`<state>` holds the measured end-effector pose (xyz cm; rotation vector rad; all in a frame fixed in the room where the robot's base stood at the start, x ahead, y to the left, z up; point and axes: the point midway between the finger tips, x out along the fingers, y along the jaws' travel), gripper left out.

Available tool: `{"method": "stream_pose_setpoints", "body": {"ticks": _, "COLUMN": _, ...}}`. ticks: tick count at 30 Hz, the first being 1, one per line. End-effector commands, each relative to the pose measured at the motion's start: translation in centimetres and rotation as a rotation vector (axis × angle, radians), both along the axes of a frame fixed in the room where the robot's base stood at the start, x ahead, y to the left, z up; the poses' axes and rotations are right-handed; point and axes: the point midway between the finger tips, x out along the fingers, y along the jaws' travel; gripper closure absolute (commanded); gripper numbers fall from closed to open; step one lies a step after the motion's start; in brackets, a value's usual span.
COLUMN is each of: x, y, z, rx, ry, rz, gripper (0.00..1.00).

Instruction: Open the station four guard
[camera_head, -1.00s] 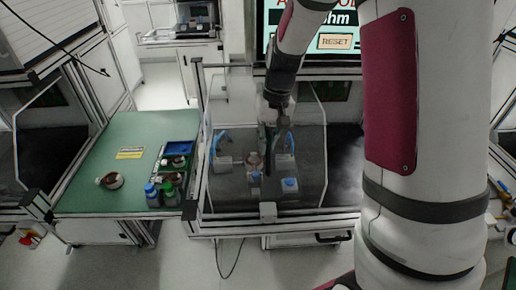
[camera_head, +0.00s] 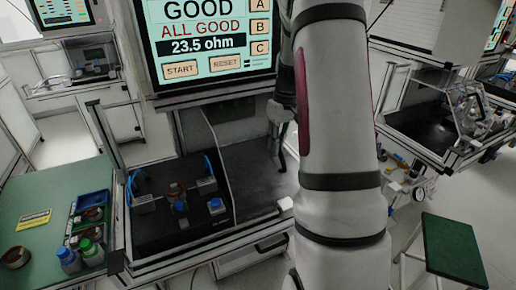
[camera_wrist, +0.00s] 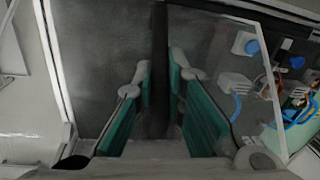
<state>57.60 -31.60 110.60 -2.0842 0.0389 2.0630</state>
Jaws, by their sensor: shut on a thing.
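The station four guard (camera_head: 250,165) is a clear panel over the right part of the station. The left part, with the test fixture (camera_head: 150,228), stands uncovered in the head view. Two blue buttons are in front. My gripper (camera_head: 282,150) is at the guard, partly hidden behind my arm. In the wrist view, its green-padded fingers (camera_wrist: 160,95) are shut around the dark upright guard handle (camera_wrist: 158,55). The fixture's clamps and blue button show at the right there.
A screen (camera_head: 205,40) above reads "ALL GOOD" and "23.5 ohm". A green table (camera_head: 35,210) at left holds a stator, bottles and a blue tray (camera_head: 92,200). Another station (camera_head: 440,120) and a green-topped stool (camera_head: 452,245) stand at right, with open floor between.

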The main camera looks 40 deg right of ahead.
Motion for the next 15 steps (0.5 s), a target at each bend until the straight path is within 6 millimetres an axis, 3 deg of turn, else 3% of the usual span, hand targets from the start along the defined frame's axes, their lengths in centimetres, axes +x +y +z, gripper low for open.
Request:
{"method": "stream_pose_setpoints", "body": {"ticks": 6, "x": -0.4, "y": -1.6, "z": 0.1, "rx": -0.003, "ry": -0.003, "rz": 0.002, "gripper": 1.0}}
{"method": "stream_pose_setpoints", "body": {"ticks": 15, "x": -0.4, "y": -1.8, "z": 0.1, "rx": -0.004, "ry": -0.003, "rz": 0.003, "gripper": 1.0}}
